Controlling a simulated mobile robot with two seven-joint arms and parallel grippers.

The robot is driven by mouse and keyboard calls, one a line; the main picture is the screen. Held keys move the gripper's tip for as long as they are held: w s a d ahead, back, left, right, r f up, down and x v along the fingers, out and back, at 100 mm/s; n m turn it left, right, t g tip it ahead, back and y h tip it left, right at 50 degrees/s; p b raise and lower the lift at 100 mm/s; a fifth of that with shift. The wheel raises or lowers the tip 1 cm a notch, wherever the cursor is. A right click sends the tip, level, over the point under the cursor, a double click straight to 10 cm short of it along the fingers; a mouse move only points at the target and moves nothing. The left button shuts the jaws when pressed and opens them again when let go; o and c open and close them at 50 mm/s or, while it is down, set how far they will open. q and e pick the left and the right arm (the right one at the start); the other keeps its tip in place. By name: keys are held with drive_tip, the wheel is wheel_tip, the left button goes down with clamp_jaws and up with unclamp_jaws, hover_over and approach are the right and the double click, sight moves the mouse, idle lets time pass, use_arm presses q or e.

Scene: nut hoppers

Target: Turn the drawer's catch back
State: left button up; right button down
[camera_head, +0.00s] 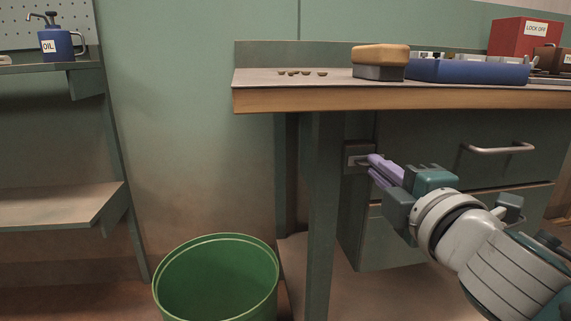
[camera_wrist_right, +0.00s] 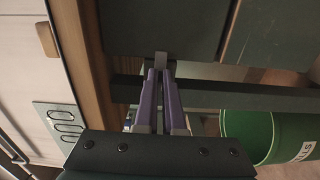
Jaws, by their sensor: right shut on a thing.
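The drawer's catch (camera_head: 357,160) is a small grey metal piece at the left edge of the drawer (camera_head: 425,145) under the bench top. In the right wrist view the catch (camera_wrist_right: 161,57) shows as a small grey tab at the fingertips. My right gripper (camera_head: 374,166) has purple fingers and reaches in from the right to the catch. In the right wrist view its fingers (camera_wrist_right: 161,72) are close together and shut on the catch. The fingers partly hide the catch. The drawer front has a grey bar handle (camera_head: 498,148) and looks shut. My left gripper is not in view.
A green bin (camera_head: 217,281) stands on the floor left of the bench leg (camera_head: 322,215). The wooden bench top (camera_head: 290,99) carries several nuts, a brush-like block (camera_head: 380,62), a blue tray (camera_head: 468,71) and a red box (camera_head: 522,38). A shelf (camera_head: 60,202) stands at the left.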

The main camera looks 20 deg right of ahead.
drive_tip(key=c, duration=1)
unclamp_jaws()
drive_tip(key=v, duration=1)
drive_tip(key=shift+a, duration=0.1)
